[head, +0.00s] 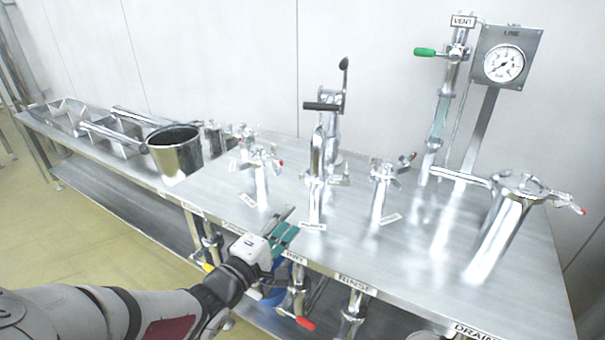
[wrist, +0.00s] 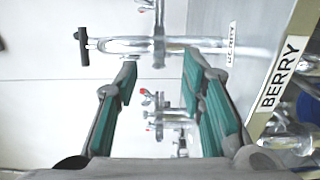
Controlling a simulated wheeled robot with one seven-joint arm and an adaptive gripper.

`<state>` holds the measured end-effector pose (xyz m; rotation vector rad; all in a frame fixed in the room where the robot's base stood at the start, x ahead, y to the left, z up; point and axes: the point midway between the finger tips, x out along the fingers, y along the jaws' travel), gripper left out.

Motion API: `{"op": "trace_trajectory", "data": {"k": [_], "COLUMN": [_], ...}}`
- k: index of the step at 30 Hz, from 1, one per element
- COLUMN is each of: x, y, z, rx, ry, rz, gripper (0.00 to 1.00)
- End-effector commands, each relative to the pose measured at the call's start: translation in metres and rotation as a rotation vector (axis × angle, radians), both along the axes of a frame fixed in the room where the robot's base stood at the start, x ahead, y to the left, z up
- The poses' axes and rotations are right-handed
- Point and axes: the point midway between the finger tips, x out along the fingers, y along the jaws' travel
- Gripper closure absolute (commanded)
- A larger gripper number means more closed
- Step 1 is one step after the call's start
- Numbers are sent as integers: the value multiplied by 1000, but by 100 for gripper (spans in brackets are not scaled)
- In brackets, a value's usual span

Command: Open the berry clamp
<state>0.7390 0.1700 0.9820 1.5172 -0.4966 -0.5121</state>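My gripper (head: 289,222) is open and empty above the bench's front edge, left of the central steel pipe (head: 316,180). Its two green-padded fingers stand wide apart in the wrist view (wrist: 160,68). The central pipe, with a black handle on top, also crosses the wrist view (wrist: 140,46) beyond the fingertips. A small tag (wrist: 231,42) at its foot seems to read BERRY. Clamp hardware (head: 338,180) shows beside this pipe, but its lever and state are unclear. A larger BERRY label (wrist: 281,74) is on the bench edge.
Shorter pipes with red-tipped clamps (head: 260,163) stand to the left, and another clamped pipe (head: 381,185) to the right. A steel bucket (head: 176,158) is farther left. A gauge (head: 503,64) is at the back right. Valves (head: 296,300) hang below the bench edge.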

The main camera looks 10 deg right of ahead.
Motion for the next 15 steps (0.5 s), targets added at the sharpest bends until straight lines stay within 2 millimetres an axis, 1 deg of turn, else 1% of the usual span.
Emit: {"op": "trace_trajectory", "data": {"k": [2,5,8,15], "x": [2,8,19,56], "y": [3,0,-9,-37], "z": [0,0,0,0], "rx": [-10,-11,-11,-11], "ry": [-9,-10,-10,-10], "rz": [16,18,15,13], "gripper": [63,63,63,63]}}
